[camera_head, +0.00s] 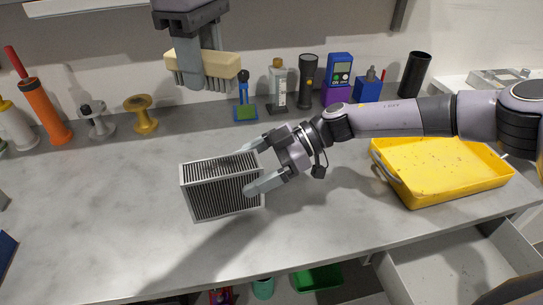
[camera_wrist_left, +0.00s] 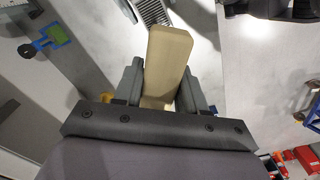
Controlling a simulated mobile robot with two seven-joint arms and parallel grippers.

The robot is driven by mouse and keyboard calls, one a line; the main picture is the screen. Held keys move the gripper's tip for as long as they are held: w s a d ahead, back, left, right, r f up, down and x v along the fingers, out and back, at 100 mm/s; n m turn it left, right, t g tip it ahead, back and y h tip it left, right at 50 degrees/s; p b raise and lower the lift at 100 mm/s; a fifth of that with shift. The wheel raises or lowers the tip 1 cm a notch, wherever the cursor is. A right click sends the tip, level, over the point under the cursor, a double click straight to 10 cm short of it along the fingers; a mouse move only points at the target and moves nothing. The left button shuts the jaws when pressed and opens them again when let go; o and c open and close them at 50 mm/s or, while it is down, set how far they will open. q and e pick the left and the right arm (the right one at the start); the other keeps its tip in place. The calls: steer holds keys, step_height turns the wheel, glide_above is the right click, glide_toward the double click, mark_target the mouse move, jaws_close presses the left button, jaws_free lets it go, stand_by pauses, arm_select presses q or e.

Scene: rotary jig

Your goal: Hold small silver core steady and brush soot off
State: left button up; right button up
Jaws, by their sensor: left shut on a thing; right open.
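The small silver core (camera_head: 223,185) is a box with dark ribbed faces, standing on the grey bench in the head view. Dark marks show on its top. Part of it shows at the top of the left wrist view (camera_wrist_left: 154,12). My right gripper (camera_head: 248,170) is open, with its fingers on either side of the core's right end. I cannot tell whether they touch it. My left gripper (camera_head: 192,72) is shut on the brush (camera_head: 220,64), a beige block, above and behind the core. The brush also shows between the fingers in the left wrist view (camera_wrist_left: 166,62); its bristles are not clear.
Bottles, spools, an orange-handled tool (camera_head: 45,112) and a blue meter (camera_head: 340,68) line the back. An open drawer (camera_head: 450,270) juts out front right. The bench left of the core is clear.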

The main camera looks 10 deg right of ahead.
steer(key=shift+a+f, duration=0.2)
steer(key=shift+a, duration=0.3)
steer(key=c, duration=1.3)
